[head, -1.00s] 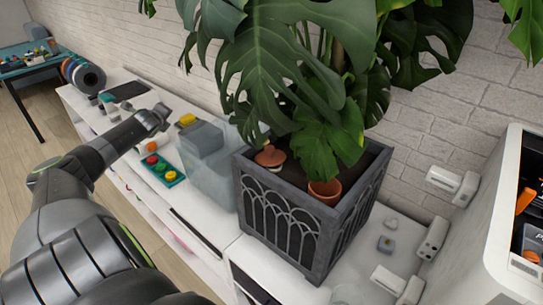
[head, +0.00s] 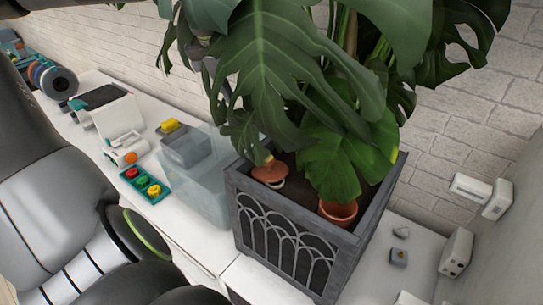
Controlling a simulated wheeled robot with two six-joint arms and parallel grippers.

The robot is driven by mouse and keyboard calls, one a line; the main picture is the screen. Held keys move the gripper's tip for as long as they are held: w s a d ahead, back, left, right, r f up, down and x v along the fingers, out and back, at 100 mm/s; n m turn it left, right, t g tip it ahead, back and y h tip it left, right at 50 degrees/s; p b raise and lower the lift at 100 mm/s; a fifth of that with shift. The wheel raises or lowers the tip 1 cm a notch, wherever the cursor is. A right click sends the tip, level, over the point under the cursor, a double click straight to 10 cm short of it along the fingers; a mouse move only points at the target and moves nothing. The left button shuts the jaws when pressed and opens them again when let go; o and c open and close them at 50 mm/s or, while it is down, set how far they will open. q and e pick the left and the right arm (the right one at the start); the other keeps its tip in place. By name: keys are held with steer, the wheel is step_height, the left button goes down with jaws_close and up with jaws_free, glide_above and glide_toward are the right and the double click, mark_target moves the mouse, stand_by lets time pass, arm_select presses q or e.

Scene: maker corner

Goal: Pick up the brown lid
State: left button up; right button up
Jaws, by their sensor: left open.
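The brown lid (head: 270,173) is a small terracotta-coloured disc with a raised middle. It lies at the left inner side of the grey planter (head: 235,187), over something pale, with a leaf hanging just above it. My left gripper (head: 203,52) is open, above and to the left of the lid and apart from it. Plant leaves partly hide the gripper. My left arm fills the left side of the head view. My right gripper is not in view.
A large-leaved plant (head: 290,70) rises from the planter and crowds the space over the lid. A terracotta pot (head: 338,212) sits at the planter's right. A translucent bin (head: 195,185) stands left of it, beside a teal tray with coloured buttons (head: 147,185).

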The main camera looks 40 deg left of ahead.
arm_select(q)
steer(key=s, duration=0.1)
steer(key=b, duration=0.2)
glide_toward(268, 160)
step_height(268, 160, down, 2)
steer(key=shift+w+a+f+g, duration=0.1)
steer(key=shift+w+f+g, duration=0.1)
steer(key=shift+g, duration=0.1)
steer(key=shift+w+b+x, duration=0.2)
steer(key=shift+b+x, duration=0.15)
steer(key=shift+x, duration=1.25)
steer(key=shift+w+b+x, duration=0.2)
steer(key=shift+b+x, duration=0.15)
steer(key=shift+x, duration=1.25)
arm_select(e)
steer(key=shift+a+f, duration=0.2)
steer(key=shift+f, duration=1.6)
arm_select(q)
steer(key=shift+r, duration=0.1)
jaws_close()
arm_select(e)
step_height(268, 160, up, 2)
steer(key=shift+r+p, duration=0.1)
steer(key=shift+p, duration=0.9)
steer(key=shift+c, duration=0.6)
arm_select(q)
step_height(268, 160, up, 10)
